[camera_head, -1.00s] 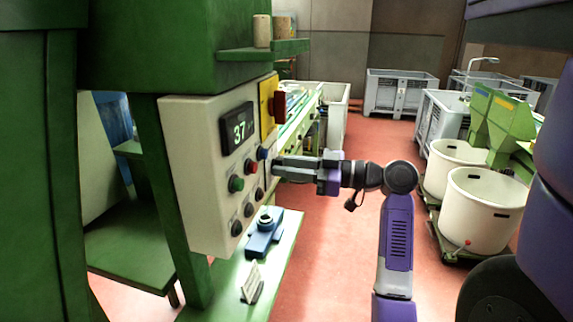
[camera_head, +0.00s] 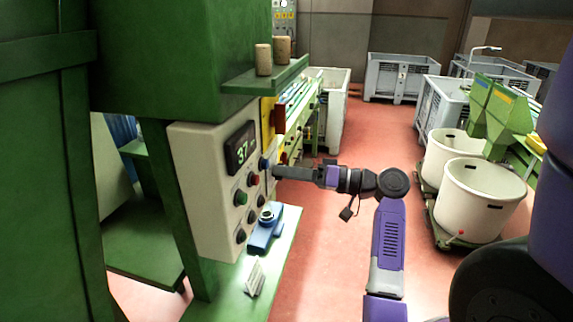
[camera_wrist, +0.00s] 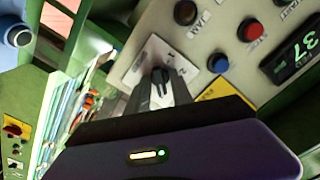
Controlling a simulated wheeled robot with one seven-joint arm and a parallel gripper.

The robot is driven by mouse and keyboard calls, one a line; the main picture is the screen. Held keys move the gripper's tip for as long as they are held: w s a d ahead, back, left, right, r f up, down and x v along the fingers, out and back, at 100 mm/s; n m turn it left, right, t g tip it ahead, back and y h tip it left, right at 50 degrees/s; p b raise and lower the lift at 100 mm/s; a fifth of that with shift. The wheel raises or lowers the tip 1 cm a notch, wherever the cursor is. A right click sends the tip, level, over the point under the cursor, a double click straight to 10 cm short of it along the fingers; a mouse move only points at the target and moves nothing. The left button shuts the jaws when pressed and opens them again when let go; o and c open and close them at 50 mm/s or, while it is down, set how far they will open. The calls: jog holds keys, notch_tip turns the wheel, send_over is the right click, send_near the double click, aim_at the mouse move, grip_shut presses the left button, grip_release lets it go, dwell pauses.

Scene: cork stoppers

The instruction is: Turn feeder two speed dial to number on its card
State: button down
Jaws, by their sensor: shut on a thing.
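A black dial (camera_wrist: 160,76) on a pale plate with printed marks (camera_wrist: 143,62) shows in the wrist view. My gripper (camera_wrist: 163,92) is shut on it, with a finger on each side. In the head view my gripper (camera_head: 276,172) reaches the right edge of the beige control panel (camera_head: 204,190) and hides the dial. The dial's number cannot be read. A small white card (camera_head: 254,277) stands on the green ledge below, its writing unreadable here.
The panel has a display (camera_head: 240,148) reading 37, a blue button (camera_wrist: 217,62), a red button (camera_wrist: 250,30) and several knobs. A blue device (camera_head: 264,232) sits on the ledge. Corks (camera_head: 264,60) stand on a shelf above. White tubs (camera_head: 482,200) stand at right; the red floor between is open.

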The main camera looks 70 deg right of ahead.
jog(key=shift+m+p, duration=0.6)
jog(key=shift+m, duration=0.2)
jog(key=c, duration=1.4)
grip_release()
jog(key=shift+c, duration=0.2)
jog(key=s+b, duration=0.1)
jog(key=s, duration=0.6)
jog(key=shift+s+d+b, duration=0.3)
jog(key=shift+s, duration=0.1)
